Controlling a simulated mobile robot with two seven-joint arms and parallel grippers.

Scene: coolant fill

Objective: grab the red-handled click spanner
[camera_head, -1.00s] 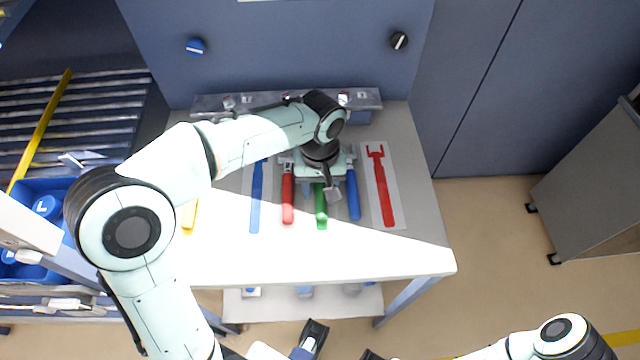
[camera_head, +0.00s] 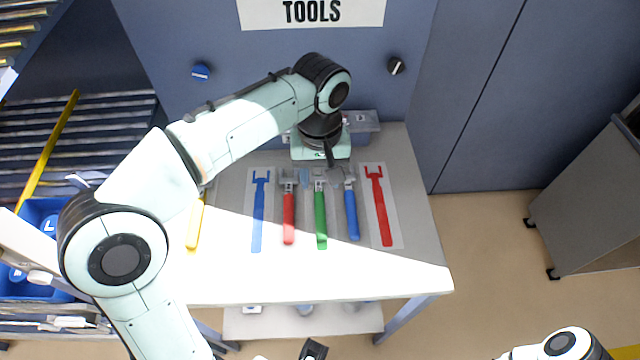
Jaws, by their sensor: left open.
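The red-handled spanner (camera_head: 289,217) lies on the table, left of the green-handled one (camera_head: 320,214), its grey head toward the wall. My left gripper (camera_head: 320,153) is over the back of the table, just beyond the tool heads and to the right of the red-handled spanner's head. It is open, appears apart from the spanner and holds nothing that I can see; its fingers are mostly hidden by the hand. Of my right arm, a link (camera_head: 562,345) shows at the lower right. A dark piece at the bottom edge may be part of the right gripper.
A blue-handled tool (camera_head: 351,213) lies right of the green one. Flat blue (camera_head: 258,215) and red (camera_head: 381,210) tool outlines flank the row. A yellow handle (camera_head: 195,225) is partly behind my left arm. A blue bin (camera_head: 42,212) stands left.

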